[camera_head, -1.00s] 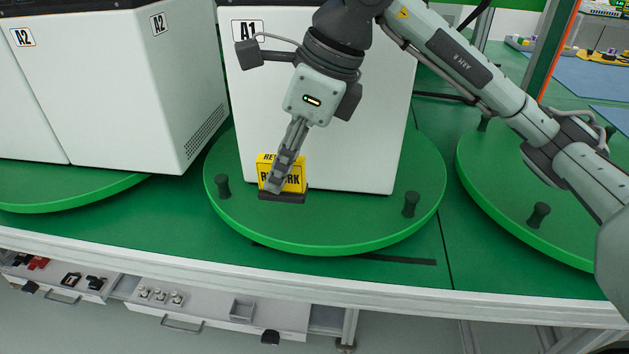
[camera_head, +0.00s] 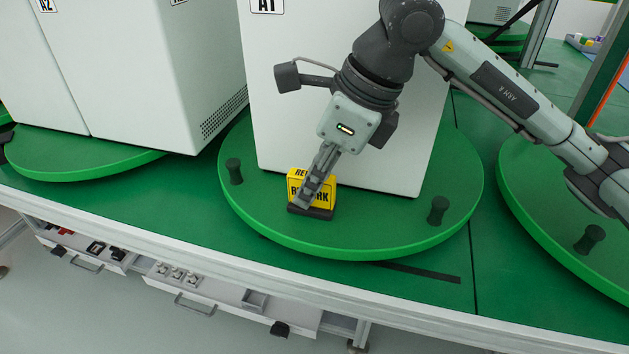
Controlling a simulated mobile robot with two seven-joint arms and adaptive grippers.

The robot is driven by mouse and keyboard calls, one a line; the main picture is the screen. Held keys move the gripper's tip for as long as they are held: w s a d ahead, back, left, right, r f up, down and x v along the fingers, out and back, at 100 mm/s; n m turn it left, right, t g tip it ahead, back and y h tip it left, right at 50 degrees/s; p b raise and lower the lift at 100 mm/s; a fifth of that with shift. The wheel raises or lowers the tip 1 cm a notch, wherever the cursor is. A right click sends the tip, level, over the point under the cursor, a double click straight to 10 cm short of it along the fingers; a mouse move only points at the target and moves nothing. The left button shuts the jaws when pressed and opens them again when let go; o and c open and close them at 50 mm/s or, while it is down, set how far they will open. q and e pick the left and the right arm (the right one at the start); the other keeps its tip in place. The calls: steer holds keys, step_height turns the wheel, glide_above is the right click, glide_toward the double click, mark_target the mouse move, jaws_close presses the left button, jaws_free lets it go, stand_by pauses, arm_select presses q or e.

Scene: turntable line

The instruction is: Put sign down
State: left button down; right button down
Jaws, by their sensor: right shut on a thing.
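The yellow sign (camera_head: 326,193) has black lettering, partly readable as "REWORK", and a dark base (camera_head: 311,213). It stands upright on the middle green turntable (camera_head: 350,238), in front of the white A1 cabinet (camera_head: 300,100). Its base appears to touch the turntable. My right gripper (camera_head: 305,200) reaches down from above and is shut on the sign; its fingers cover part of the lettering. My left gripper is out of view.
Black knobs stand on the turntable left (camera_head: 234,171) and right (camera_head: 437,210) of the sign. Another white cabinet (camera_head: 150,80) stands at left. Open drawers (camera_head: 225,300) lie below the table's front edge (camera_head: 250,270).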

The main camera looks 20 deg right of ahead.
steer(key=shift+f, duration=0.15)
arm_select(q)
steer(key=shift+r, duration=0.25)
arm_select(e)
steer(key=c, duration=1.5)
jaws_free()
steer(key=shift+o, duration=0.2)
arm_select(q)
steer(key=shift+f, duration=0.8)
arm_select(e)
steer(key=v, duration=1.2)
